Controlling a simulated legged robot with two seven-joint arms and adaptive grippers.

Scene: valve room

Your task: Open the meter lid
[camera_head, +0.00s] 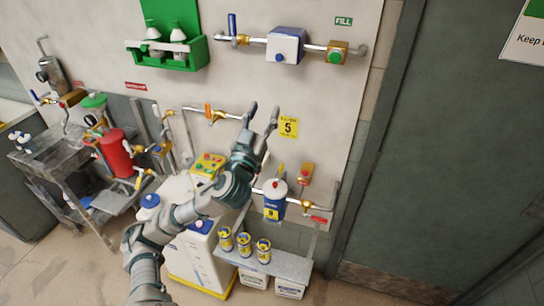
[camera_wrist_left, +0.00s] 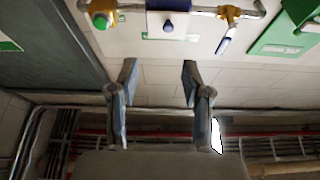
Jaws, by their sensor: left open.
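A blue meter box with a white front lid and a blue knob (camera_head: 286,46) sits on the upper pipe run of the wall panel. The lid looks shut. In the left wrist view the white lid (camera_wrist_left: 172,22) shows at the top edge, partly cut off. My left gripper (camera_head: 262,113) is open and empty, fingers pointing up, below the meter and clear of it. Its two fingers also show in the left wrist view (camera_wrist_left: 160,70), apart, with only wall between them. My right gripper is not in view.
A blue-handled valve (camera_head: 233,28) and a yellow fitting with a green button (camera_head: 336,53) flank the meter. A green bottle rack (camera_head: 168,55) hangs to the left. A blue-and-white canister (camera_head: 274,200) and yellow cans (camera_head: 245,245) are lower down. The wall just below the meter is bare.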

